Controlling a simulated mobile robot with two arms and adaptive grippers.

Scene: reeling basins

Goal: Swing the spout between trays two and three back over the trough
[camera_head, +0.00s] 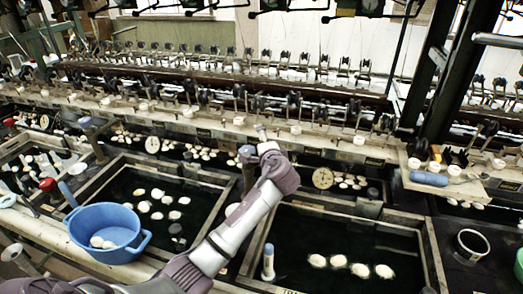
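Wooden-rimmed trays of dark water stand in a row: a left one, a middle one (98,181) and a right one (431,262). A post with a grey-blue top (247,156), likely the spout, stands between the middle and right trays. My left arm crosses the front from the lower left. My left gripper (261,131) is just right of the post's top, very close to it; I cannot tell whether they touch. Its fingers look narrow and small, and their opening is unclear. The spout's direction is partly hidden by my arm. My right gripper is out of view.
A blue basin (91,218) with pale cocoons stands on the front ledge at the left. A similar post (88,124) stands farther left. Behind the trays runs a long ledge with white cups and reeling fittings. A blue-handled tool (429,179) lies at the right.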

